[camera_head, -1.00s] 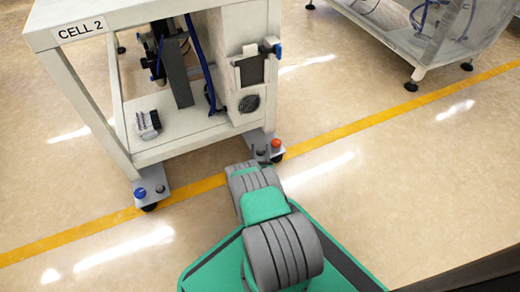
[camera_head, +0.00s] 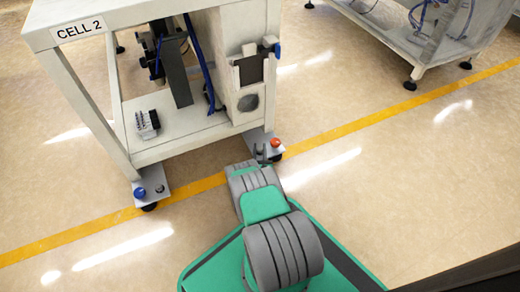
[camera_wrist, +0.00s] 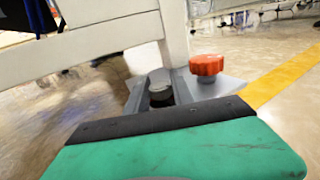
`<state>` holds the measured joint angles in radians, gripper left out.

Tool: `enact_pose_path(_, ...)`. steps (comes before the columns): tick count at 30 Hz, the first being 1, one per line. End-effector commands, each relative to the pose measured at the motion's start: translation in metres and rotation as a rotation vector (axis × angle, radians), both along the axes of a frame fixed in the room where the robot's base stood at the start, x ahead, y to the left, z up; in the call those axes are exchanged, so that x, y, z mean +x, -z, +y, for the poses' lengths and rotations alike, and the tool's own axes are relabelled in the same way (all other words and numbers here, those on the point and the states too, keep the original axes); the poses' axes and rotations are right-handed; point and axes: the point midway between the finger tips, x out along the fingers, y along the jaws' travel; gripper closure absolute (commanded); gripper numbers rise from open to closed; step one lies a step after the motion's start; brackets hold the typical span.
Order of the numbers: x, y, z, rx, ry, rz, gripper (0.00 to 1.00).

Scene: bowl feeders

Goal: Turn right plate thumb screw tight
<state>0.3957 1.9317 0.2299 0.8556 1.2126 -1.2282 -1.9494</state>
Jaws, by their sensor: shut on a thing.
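The right plate (camera_head: 255,137) is a grey foot plate under the near right leg of the Cell 2 stand. It carries an orange-red knob (camera_head: 276,143), and beside it a dark thumb screw (camera_wrist: 160,97). My gripper (camera_head: 262,153) is at this plate, just left of the orange-red knob. In the wrist view its grey fingers are around the dark screw, shut on it and partly hiding it. The orange-red knob (camera_wrist: 207,66) stands free to the right of the fingers. The screw's thread and seating are hidden.
The stand's leg (camera_wrist: 175,33) rises close behind the fingers. The left plate (camera_head: 151,180) carries a blue knob (camera_head: 140,192) and a dark screw. A yellow floor line (camera_head: 345,130) runs past the plates. Open floor lies to the right.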

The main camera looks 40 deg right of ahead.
Motion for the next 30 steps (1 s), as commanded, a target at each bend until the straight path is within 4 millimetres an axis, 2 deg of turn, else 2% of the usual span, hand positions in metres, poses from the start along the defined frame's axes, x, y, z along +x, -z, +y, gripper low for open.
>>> enact_pose_path(5, 0.0022, 0.0017, 0.0024, 0.001, 0.084, 0.002, 1.0)
enact_pose_path(15, 0.0008, 0.0002, 0.0004, -0.001, 0.36, -0.004, 1.0)
enact_pose_path(26, 0.0002, -0.0001, 0.0004, 0.001, 0.386, -0.001, 1.0)
enact_pose_path(27, 0.0002, -0.0001, 0.0004, 0.001, 0.386, -0.001, 0.69)
enact_pose_path(30, 0.0, -0.0001, 0.0004, 0.001, 0.386, -0.001, 0.61)
